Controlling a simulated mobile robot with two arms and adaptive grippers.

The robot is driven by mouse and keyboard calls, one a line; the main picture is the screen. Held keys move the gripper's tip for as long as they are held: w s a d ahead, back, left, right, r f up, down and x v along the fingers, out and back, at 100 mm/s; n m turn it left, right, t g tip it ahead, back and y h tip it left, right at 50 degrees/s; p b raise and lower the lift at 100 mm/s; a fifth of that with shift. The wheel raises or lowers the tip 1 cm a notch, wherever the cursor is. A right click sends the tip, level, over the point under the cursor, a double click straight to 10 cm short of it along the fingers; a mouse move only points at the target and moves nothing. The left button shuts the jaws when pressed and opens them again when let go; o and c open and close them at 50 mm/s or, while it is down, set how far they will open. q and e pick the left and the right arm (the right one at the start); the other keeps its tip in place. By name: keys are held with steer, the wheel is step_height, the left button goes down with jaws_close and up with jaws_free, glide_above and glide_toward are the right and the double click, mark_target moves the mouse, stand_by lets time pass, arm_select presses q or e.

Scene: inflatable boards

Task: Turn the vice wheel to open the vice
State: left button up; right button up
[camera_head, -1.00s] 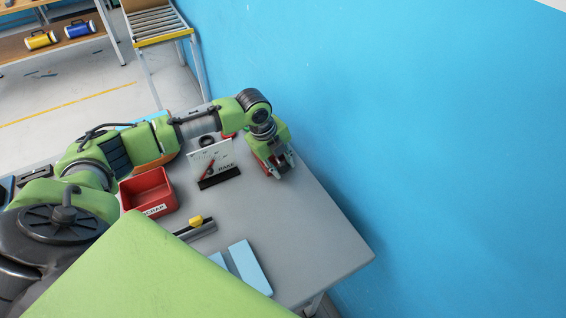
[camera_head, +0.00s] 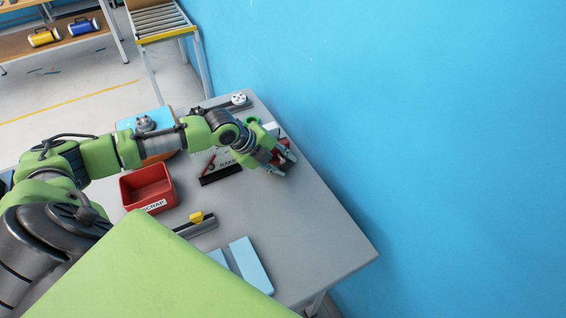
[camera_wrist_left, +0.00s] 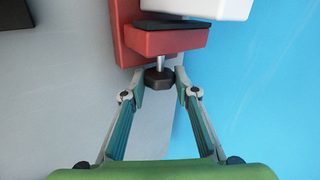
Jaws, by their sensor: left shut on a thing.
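The red vice (camera_wrist_left: 165,42) has a dark pad on its jaw and a screw shaft that ends in a dark vice wheel (camera_wrist_left: 158,79). A white block (camera_wrist_left: 200,8) lies against the pad at the top of the left wrist view; the other jaw face is not clear to see. My left gripper (camera_wrist_left: 159,84) is shut on the vice wheel, with one finger on each side of it. In the head view my left gripper (camera_head: 284,166) is at the table's wall-side edge, and it and the arm hide much of the vice. My right gripper is not in view.
On the grey table (camera_head: 310,225) are a red scrap bin (camera_head: 146,190), a sign stand (camera_head: 221,177), a yellow-topped tool (camera_head: 197,218) and pale blue boards (camera_head: 250,265). The blue wall (camera_head: 430,140) is close on the right. The table's right front part is clear.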

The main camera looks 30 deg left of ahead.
arm_select(q)
steer(key=shift+f, duration=0.1)
steer(key=o, duration=1.1)
steer(key=v, duration=1.2)
